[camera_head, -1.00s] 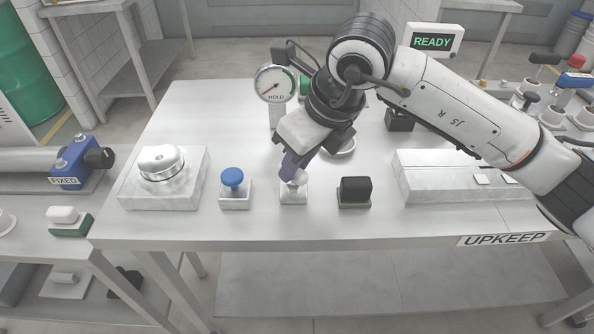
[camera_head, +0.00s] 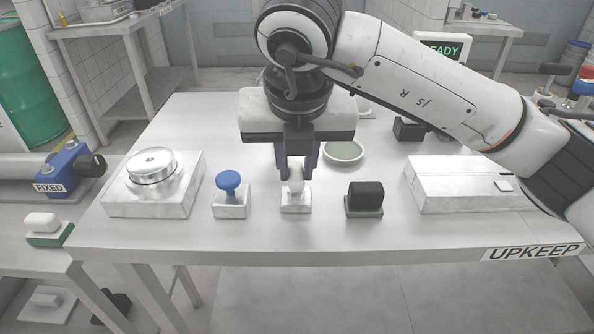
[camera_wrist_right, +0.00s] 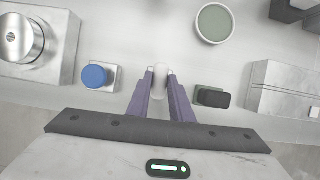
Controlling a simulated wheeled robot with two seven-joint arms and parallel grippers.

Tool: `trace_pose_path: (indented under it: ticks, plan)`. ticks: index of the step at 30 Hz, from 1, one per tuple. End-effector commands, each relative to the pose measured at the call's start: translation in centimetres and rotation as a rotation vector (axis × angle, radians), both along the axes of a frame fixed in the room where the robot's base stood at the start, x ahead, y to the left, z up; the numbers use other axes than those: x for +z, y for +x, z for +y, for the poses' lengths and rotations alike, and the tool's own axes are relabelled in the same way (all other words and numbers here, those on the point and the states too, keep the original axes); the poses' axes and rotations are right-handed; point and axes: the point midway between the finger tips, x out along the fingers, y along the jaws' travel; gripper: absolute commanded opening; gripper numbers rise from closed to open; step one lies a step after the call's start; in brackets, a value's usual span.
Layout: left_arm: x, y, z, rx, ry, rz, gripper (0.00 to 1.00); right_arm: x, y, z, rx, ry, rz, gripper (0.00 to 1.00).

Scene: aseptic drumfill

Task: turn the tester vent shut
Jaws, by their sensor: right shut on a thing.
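A small white knob (camera_head: 296,184) stands on a low white base (camera_head: 296,204) near the front middle of the table; it appears to be the tester vent. My right gripper (camera_head: 296,178) points down at it and is shut on the knob, one purple finger on each side. In the right wrist view the white knob (camera_wrist_right: 160,76) shows between the fingertips (camera_wrist_right: 160,74). The gauge is hidden behind my right gripper and arm. My left gripper is not in view.
A blue knob (camera_head: 228,182) on a white base stands left of the white knob, and a black block (camera_head: 366,194) on a green base stands right. A round green-grey dish (camera_head: 343,153) lies behind. A metal cylinder (camera_head: 153,166) and a long white box (camera_head: 458,184) flank them.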

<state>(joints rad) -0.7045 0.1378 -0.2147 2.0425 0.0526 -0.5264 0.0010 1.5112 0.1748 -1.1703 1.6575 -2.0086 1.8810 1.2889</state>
Motion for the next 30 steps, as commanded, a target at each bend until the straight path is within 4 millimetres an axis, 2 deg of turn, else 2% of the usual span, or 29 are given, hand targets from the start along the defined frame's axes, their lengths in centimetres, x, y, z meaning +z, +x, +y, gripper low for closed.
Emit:
trace_pose_path:
  ticks: [19, 20, 23, 30]
  plan:
    - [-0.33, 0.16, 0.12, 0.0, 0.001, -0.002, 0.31, 0.08, 0.02, 0.0, -0.053, 0.001, 0.0, 0.0]
    - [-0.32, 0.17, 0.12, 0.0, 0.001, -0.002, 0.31, 0.08, 0.02, 0.0, -0.053, 0.001, 0.0, 0.23]
    - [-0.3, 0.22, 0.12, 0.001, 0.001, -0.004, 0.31, 0.07, 0.02, 0.01, -0.052, 0.001, 0.0, 0.38]
    - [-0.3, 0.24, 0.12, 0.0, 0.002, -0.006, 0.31, 0.04, 0.01, 0.03, -0.049, 0.001, 0.0, 0.38]
